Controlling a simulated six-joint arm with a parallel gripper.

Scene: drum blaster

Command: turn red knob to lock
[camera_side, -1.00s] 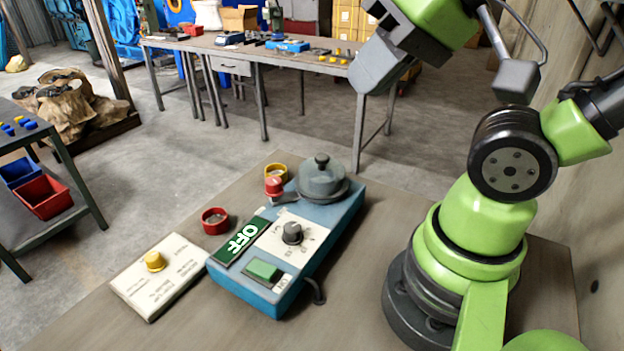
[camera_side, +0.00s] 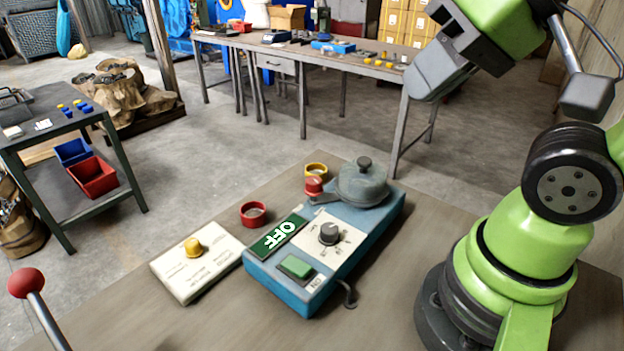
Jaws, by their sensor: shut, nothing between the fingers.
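The red knob (camera_side: 314,186) stands upright at the back left of the blue machine (camera_side: 300,292), beside the grey round lid (camera_side: 362,186). A short dark lever lies at the knob's base, against the lid's side. My gripper (camera_side: 424,88) is at the upper right, raised well above the machine and apart from the knob. Its grey fingers are shut, with nothing held.
A cream box with a yellow button (camera_side: 194,247), a red ring (camera_side: 253,214) and a yellow ring (camera_side: 316,170) are nearby. A red-ball lever (camera_side: 25,283) stands front left.

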